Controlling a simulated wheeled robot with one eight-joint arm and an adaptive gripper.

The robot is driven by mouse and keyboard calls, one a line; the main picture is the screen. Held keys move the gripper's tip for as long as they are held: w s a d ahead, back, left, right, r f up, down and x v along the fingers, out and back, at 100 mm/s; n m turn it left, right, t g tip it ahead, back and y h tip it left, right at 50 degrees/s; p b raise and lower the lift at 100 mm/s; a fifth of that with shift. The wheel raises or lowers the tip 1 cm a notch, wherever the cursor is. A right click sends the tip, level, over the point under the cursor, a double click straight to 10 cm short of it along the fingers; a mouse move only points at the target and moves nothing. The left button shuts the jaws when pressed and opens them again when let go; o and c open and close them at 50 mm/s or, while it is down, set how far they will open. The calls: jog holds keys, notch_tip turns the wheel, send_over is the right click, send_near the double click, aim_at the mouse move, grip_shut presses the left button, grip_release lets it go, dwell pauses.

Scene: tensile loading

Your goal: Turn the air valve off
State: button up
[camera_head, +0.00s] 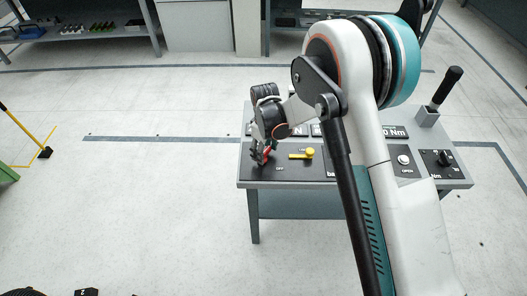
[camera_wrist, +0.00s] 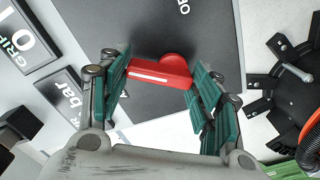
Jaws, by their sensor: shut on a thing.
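A red valve handle (camera_head: 266,151) sits at the left end of the dark panel on the grey table, near an "OFF" label (camera_head: 280,169). In the wrist view the red handle (camera_wrist: 158,72), with a rounded end on the right, lies between the green-padded fingers of my gripper (camera_wrist: 160,88). My gripper (camera_head: 262,155) is shut on this handle from above, and its fingers partly hide the handle in the head view. The handle's exact turn angle is hard to tell.
A yellow lever (camera_head: 302,154) is close to the right of my gripper. Farther right are a white button (camera_head: 404,160), a black knob (camera_head: 444,158) and an upright black-handled lever (camera_head: 446,88). My arm covers the table's middle.

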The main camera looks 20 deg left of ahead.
aim_at(267, 159)
jog(key=m, duration=0.2)
jog(key=m+b, duration=0.1)
jog(key=m, duration=0.2)
jog(key=shift+s+d+m, duration=0.2)
jog(key=shift+d+m, duration=0.1)
jog(key=m, duration=0.1)
jog(key=m+b, duration=0.1)
jog(key=m, duration=0.3)
jog(key=shift+s+d+b, duration=0.15)
jog(key=shift+s+b, duration=0.15)
jog(key=shift+m, duration=0.3)
jog(key=o, duration=1.1)
jog(key=shift+c, duration=0.2)
notch_tip(267, 159, up, 12)
jog(key=shift+d, duration=0.1)
